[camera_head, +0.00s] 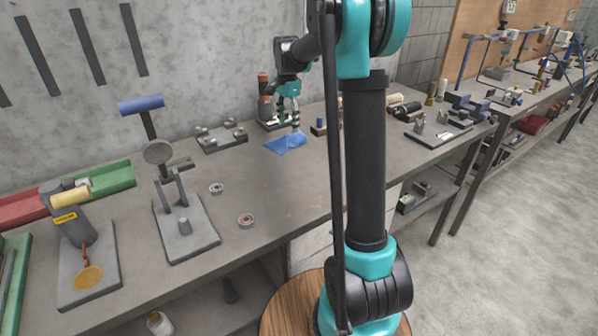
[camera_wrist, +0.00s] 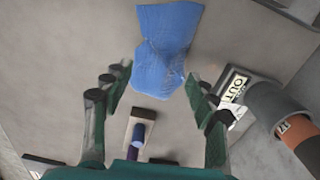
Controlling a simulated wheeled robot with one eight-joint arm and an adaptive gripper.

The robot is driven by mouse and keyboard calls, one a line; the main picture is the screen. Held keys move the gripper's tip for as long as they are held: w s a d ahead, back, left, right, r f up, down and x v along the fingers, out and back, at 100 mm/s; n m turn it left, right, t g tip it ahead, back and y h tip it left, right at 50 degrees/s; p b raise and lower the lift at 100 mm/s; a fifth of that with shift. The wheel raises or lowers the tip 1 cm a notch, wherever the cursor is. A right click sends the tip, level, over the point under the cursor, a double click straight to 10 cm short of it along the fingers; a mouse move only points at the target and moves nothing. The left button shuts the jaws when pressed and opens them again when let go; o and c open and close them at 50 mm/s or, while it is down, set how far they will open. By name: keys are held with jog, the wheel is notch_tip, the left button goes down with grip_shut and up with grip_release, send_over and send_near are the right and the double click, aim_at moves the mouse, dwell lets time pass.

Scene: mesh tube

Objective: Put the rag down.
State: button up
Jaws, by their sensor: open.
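The blue rag (camera_head: 286,143) lies crumpled on the grey workbench (camera_head: 285,185), toward the back middle. My gripper (camera_head: 295,124) is just above the rag's right part in the head view. In the wrist view the rag (camera_wrist: 165,45) lies beyond and partly between the fingertips. My gripper's fingers (camera_wrist: 156,92) are spread apart on either side, with a gap between each finger and the rag's near end. The gripper is open and holds nothing.
A grey cylinder with an orange band (camera_wrist: 275,105) stands right of my gripper on a plate marked OUT. A small block with a blue post (camera_head: 320,124) is close by. A metal fixture (camera_head: 221,136) stands left of the rag.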

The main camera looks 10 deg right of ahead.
notch_tip(320, 180, up, 12)
dwell(0.7)
